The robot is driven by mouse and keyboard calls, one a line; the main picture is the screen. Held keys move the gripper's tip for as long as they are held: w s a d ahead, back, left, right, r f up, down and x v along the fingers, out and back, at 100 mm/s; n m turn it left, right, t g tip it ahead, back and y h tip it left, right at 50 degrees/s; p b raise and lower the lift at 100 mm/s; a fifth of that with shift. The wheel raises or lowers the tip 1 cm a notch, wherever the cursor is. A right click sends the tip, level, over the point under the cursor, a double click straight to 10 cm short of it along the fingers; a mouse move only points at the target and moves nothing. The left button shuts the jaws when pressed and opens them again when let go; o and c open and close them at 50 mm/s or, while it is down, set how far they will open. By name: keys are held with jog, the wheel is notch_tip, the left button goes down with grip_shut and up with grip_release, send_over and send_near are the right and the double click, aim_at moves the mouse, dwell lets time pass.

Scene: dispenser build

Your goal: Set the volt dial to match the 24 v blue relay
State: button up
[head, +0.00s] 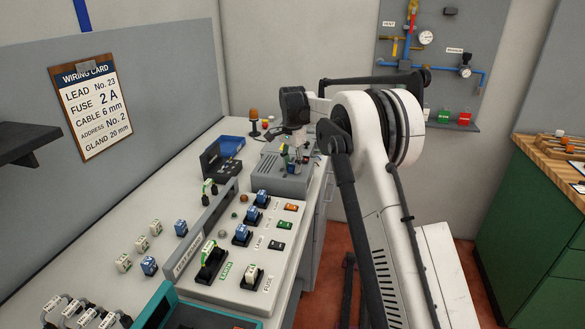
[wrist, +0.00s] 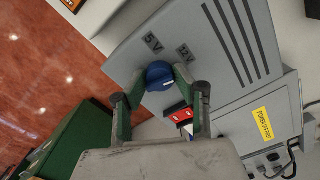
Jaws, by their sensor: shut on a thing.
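In the wrist view a round blue dial knob (wrist: 160,74) sits on the face of a grey box (wrist: 225,75). My gripper (wrist: 160,84) is shut on this knob, one finger on each side. In the head view my gripper (head: 296,158) reaches down over the grey box (head: 281,182), and the knob is hard to make out. Loose blue relays (head: 181,228) lie on the bench at left, and other blue relays (head: 251,214) sit in the sloped panel. Their voltage markings are too small to read.
A red part with white marks (wrist: 177,109) shows beside my right finger. A box with a yellow label (wrist: 261,123) adjoins the grey box. The wiring card (head: 90,105) hangs on the wall. A teal tray (head: 160,300) is at the front of the bench.

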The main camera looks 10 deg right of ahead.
jog(key=m, duration=0.4)
jog(key=shift+m+b, duration=0.3)
jog(key=shift+b, duration=0.05)
jog(key=shift+m, duration=2.3)
jog(key=o, duration=1.1)
jog(key=shift+o, duration=0.2)
jog(key=shift+r, duration=0.15)
notch_tip(320, 180, up, 12)
